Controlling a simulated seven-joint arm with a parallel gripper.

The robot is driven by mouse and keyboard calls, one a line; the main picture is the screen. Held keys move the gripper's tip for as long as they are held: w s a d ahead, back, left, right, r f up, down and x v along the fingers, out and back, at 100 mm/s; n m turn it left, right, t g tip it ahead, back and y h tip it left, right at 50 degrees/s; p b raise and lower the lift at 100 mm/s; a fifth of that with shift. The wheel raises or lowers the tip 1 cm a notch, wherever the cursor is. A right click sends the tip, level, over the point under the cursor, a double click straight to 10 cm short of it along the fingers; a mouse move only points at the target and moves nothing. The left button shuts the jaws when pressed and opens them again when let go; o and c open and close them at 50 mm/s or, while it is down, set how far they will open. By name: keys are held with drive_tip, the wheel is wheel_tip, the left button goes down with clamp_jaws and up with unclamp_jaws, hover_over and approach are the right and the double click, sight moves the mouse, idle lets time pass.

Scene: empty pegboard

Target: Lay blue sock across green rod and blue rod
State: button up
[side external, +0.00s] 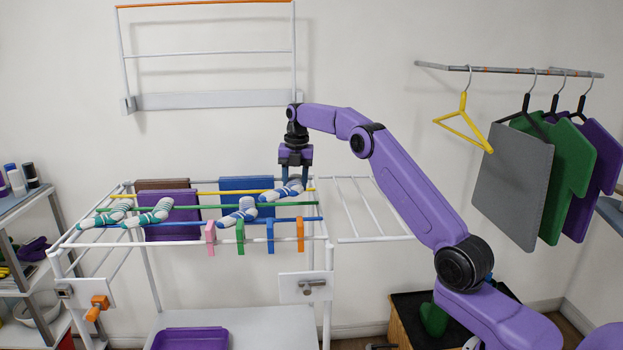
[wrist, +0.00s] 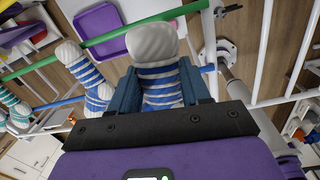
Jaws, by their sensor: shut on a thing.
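My gripper (side external: 293,180) is shut on a blue-and-white striped sock (side external: 281,192) above the right part of the rack. In the wrist view the held sock (wrist: 157,48) sticks out between the fingers, over the green rod (wrist: 105,36) and beside the blue rod (wrist: 45,108). I cannot tell whether it touches a rod. In the side view the green rod (side external: 290,204) runs behind the blue rod (side external: 305,218). Another blue striped sock (side external: 238,212) lies across these two rods, left of the held one.
A yellow rod (side external: 225,193) runs behind the green one. Green striped socks (side external: 155,214) lie at the left. Pink (side external: 210,236), green (side external: 240,237), blue and orange (side external: 300,235) pegs hang at the front. Purple (side external: 172,200) and blue (side external: 255,184) cloths hang behind.

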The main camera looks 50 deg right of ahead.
drive_tip(key=shift+f, duration=0.1)
idle(0.3)
wheel_tip(320, 180, down, 6)
drive_tip(key=shift+f, duration=0.15)
idle(0.7)
drive_tip(key=o, duration=0.9)
drive_tip(key=r, duration=1.1)
drive_tip(key=shift+s+r, duration=0.25)
drive_tip(key=shift+s, duration=0.05)
drive_tip(key=shift+r, duration=0.25)
